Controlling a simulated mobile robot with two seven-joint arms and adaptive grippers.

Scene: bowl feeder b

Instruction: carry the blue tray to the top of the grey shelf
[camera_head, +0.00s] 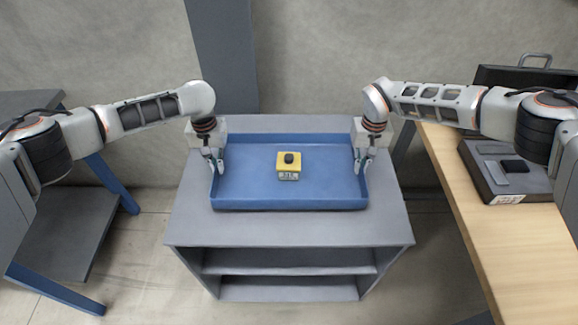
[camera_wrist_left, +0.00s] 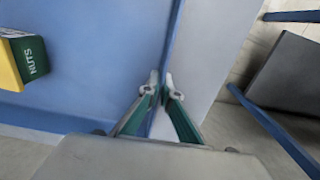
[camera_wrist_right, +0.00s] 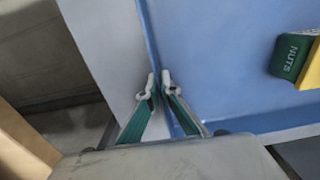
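The blue tray (camera_head: 250,187) lies flat on top of the grey shelf (camera_head: 190,222). A yellow and green box marked NUTS (camera_head: 289,172), with a dark piece on it, stands in the tray. My left gripper (camera_head: 216,168) is at the tray's left wall, its fingers close together on either side of the rim in the left wrist view (camera_wrist_left: 160,85). My right gripper (camera_head: 360,165) is at the right wall, its fingers likewise close about the rim in the right wrist view (camera_wrist_right: 158,85). Both look shut on the walls.
A wooden table (camera_head: 455,190) stands at the right with a grey case (camera_head: 510,180) on it. A grey table with blue legs (camera_head: 75,225) stands at the left. The shelf top is clear in front of the tray. A wall is behind.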

